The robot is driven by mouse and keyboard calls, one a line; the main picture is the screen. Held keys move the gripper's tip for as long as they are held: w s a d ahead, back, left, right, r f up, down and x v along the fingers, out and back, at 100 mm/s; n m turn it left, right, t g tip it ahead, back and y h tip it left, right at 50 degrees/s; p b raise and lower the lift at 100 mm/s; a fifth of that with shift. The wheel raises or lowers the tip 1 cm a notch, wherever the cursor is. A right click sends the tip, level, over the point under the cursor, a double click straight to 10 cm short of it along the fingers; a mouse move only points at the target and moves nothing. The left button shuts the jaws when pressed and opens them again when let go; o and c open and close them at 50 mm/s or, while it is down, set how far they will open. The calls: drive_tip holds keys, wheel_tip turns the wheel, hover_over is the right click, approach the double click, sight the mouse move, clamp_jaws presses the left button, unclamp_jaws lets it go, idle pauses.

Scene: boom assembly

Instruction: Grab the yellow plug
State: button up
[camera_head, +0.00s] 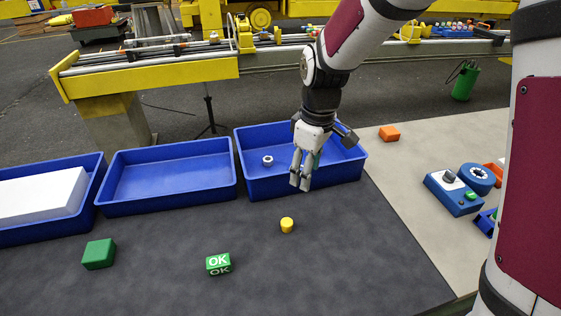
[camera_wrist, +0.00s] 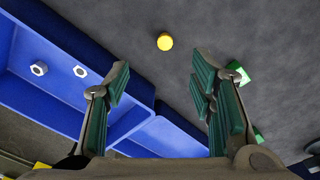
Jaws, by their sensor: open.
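The yellow plug (camera_head: 287,225) is a small round piece on the dark mat, in front of the right blue bin. In the wrist view the yellow plug (camera_wrist: 165,42) shows as a yellow disc at the top middle, beyond and between the fingertips. My gripper (camera_head: 303,178) hangs with its fingers downward over the front part of the right blue bin, behind and above the plug and apart from it. In the wrist view my gripper (camera_wrist: 160,85) has its green-padded fingers spread wide with nothing between them.
Three blue bins stand in a row: left (camera_head: 98,185), middle (camera_head: 165,208) and right (camera_head: 255,190), which holds nuts (camera_head: 268,161). A green block (camera_head: 98,254) and a green OK cube (camera_head: 218,264) lie on the mat. An orange block (camera_head: 389,133) lies right. The mat around the plug is clear.

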sight(287, 221)
drive_tip(key=a+f+n+p, duration=0.1)
drive_tip(key=f, duration=0.6)
drive_tip(key=w+a+f+n+p, duration=0.1)
drive_tip(key=f, duration=0.6)
drive_tip(key=w+a+f+n+p, duration=0.1)
drive_tip(key=a+f, duration=0.1)
drive_tip(key=f, duration=0.6)
drive_tip(key=shift+w+f+g+h, duration=0.1)
drive_tip(key=shift+w+g+h, duration=0.2)
drive_tip(key=shift+g, duration=0.1)
drive_tip(key=shift+c, duration=0.5)
drive_tip(key=c, duration=0.8)
